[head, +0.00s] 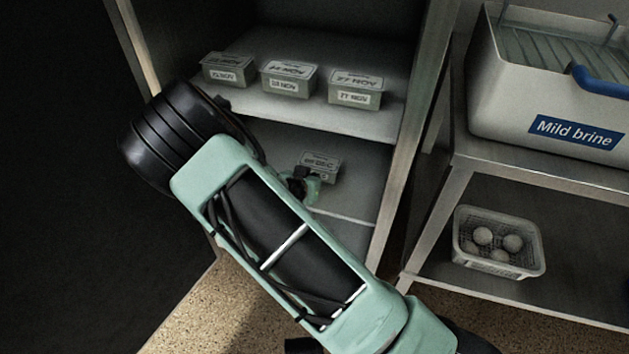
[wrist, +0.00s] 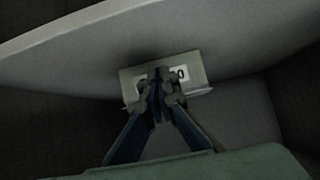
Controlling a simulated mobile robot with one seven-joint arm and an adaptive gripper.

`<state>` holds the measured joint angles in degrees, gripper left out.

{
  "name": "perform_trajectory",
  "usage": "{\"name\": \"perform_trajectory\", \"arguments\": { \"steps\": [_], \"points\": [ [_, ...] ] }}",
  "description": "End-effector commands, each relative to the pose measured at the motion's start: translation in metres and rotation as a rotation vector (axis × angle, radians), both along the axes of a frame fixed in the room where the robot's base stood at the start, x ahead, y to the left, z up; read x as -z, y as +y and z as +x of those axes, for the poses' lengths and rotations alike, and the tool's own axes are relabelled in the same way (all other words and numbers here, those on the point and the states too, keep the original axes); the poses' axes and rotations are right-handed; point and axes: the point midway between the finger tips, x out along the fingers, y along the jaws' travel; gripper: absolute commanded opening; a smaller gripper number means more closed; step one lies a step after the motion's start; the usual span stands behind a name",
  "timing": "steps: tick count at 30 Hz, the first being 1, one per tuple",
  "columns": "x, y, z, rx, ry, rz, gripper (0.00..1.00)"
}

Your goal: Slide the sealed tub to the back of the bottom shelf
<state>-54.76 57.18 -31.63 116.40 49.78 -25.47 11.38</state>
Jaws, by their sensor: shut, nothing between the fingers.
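The sealed tub (head: 322,163), a small lidded box with a label reading "DEC" on top, sits on the bottom shelf (head: 345,195) of the cabinet. My gripper (head: 300,182) is at its front, partly hidden behind my arm in the head view. In the wrist view the tub (wrist: 197,66) lies straight ahead, and my gripper (wrist: 158,76) is shut and empty with its fingertips over the middle of its labelled face. The fingers cover part of the label. I cannot tell whether they touch the tub.
Three labelled tubs, one of them marked 27 NOV (head: 355,86), stand in a row on the shelf above (head: 390,122). To the right, a metal rack holds a white "Mild brine" bin (head: 500,100) and, lower down, a perforated basket (head: 488,265) with several round white items.

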Motion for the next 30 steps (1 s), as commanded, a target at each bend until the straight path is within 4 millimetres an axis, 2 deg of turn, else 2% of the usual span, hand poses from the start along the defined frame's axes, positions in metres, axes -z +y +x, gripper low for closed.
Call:
{"name": "perform_trajectory", "arguments": {
  "steps": [30],
  "points": [
    [0.0, -0.018, 0.049, 0.0, -0.001, 0.0, 0.0]
  ]
}}
